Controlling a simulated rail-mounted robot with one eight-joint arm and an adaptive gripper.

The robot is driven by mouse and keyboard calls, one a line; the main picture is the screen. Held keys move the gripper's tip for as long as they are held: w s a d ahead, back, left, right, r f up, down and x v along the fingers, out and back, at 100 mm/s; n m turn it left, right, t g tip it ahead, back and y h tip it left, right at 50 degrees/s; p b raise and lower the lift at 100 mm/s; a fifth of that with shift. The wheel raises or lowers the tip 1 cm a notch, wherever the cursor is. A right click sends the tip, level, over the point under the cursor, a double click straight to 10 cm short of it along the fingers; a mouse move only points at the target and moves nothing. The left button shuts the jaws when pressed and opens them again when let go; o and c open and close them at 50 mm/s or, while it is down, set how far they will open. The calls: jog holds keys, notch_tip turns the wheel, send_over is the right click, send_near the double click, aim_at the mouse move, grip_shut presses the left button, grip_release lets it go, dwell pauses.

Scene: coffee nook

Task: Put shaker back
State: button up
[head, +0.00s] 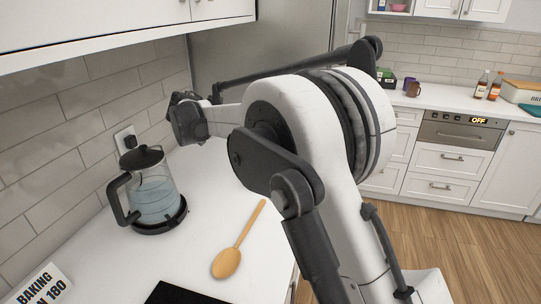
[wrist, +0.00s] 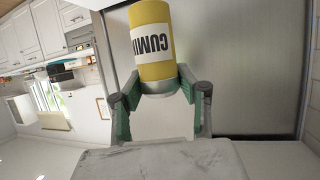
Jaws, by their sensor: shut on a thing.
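My gripper (wrist: 158,84) is shut on a yellow shaker (wrist: 153,58) in the wrist view. The shaker has a white label whose dark letters, seemingly "CUMIN", appear upside down in the picture. Its grey end sits between the green-padded fingers, and the yellow body sticks out past them. In the head view my arm reaches over the counter towards the back wall. The shaker cannot be made out there, and my fingers are not clearly seen.
A glass kettle (head: 155,190) stands on the white counter (head: 205,210) by the tiled wall. A wooden spoon (head: 228,260) lies nearby, with a black panel's edge (head: 185,295) in front. A fridge (head: 290,55) stands behind my arm. White upper cabinets (head: 100,20) overhang the left.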

jog(key=shift+w+d+f+m+g+h, duration=0.55)
jog(key=shift+w+d+f+m+h, duration=0.25)
jog(key=shift+w+d+f, duration=1.25)
jog(key=shift+w+d+f+m+g+h, duration=0.7)
jog(key=shift+w+d+f, duration=0.75)
jog(key=shift+f, duration=1.25)
jog(key=shift+w+d+f+m+g+h, duration=0.45)
jog(key=shift+w+d+f+m+h, duration=0.45)
jog(key=shift+w+d+f, duration=1.15)
jog(key=shift+s+a+f, duration=0.2)
jog(key=shift+s+f, duration=0.15)
jog(key=o, duration=1.1)
jog(key=shift+r, duration=0.1)
jog(key=v, duration=1.2)
jog(key=shift+d+r+b, duration=0.1)
jog(key=shift+b, duration=0.2)
